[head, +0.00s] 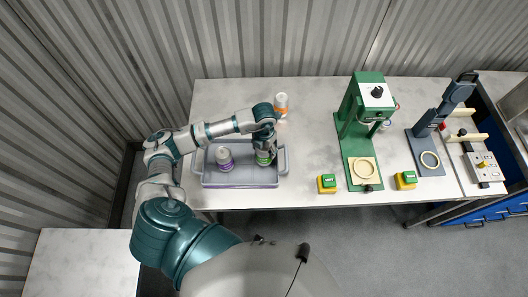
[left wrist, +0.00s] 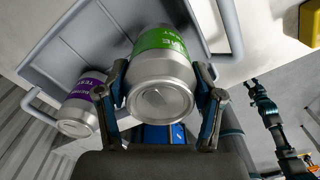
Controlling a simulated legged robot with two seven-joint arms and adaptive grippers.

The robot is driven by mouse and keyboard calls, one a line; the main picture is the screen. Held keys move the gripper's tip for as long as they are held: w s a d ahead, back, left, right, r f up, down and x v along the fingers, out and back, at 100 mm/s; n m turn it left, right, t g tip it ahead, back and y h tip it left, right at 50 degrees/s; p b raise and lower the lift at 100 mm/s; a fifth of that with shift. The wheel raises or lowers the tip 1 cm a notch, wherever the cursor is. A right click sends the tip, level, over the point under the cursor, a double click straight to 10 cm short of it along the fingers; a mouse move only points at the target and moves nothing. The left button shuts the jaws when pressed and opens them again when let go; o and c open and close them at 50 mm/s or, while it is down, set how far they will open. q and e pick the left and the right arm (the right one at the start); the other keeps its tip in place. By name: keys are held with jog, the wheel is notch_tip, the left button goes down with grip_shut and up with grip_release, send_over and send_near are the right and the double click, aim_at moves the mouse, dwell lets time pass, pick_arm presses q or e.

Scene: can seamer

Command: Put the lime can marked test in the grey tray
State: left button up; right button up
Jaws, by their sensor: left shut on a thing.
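The lime can (head: 263,159), silver with a green label, is at the right side of the grey tray (head: 240,181). In the left wrist view the can (left wrist: 162,75) sits between the two fingers, its silver end toward the camera; the label is only partly readable. My left gripper (head: 267,148) is shut on it. I cannot tell whether the can touches the tray floor. The tray also shows behind the cans in the left wrist view (left wrist: 60,50).
A purple-labelled can (head: 225,160) stands in the tray, left of the lime can. An orange-labelled can (head: 281,104) stands on the table behind the tray. A green press (head: 366,130), a dark blue device (head: 432,135) and yellow-green button boxes (head: 327,184) are to the right.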

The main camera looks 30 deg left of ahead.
pick_arm(q)
notch_tip(320, 180, down, 2)
jog(key=shift+d+f, duration=0.15)
jog(key=shift+f, duration=0.3)
jog(key=shift+f, duration=0.1)
jog(key=o, duration=1.5)
notch_tip(320, 180, up, 12)
jog(key=shift+r+b, duration=0.1)
jog(key=shift+b, duration=0.4)
